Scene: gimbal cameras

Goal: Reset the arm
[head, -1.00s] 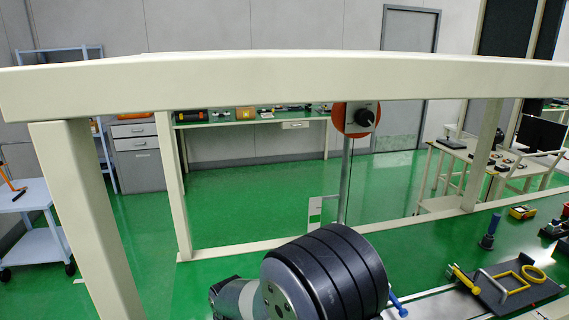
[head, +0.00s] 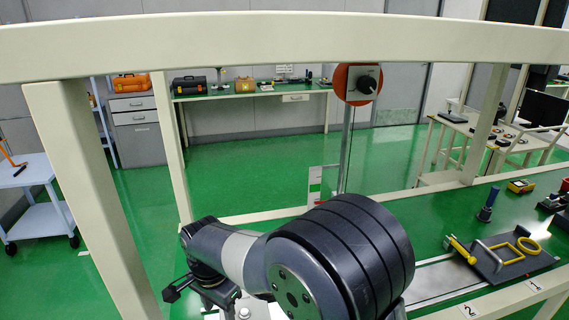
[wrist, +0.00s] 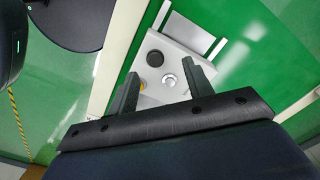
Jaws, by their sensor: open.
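My gripper (wrist: 160,68) shows in the wrist view with its two dark fingers spread apart and nothing between them. Beyond the fingers is a light panel (wrist: 177,45) with a black round knob (wrist: 155,58) and a silver round part. The fingers overlap it in the picture, but contact cannot be told. In the head view my arm is bent, with its large black joint at the lower middle and its grey link reaching left.
A cream frame (head: 300,32) spans the top, with posts on both sides. A green worktop (head: 430,225) at right bears a black tray (head: 515,262) with yellow-handled items. A post carries an orange-and-grey switch (head: 357,84). Green floor is open behind the frame.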

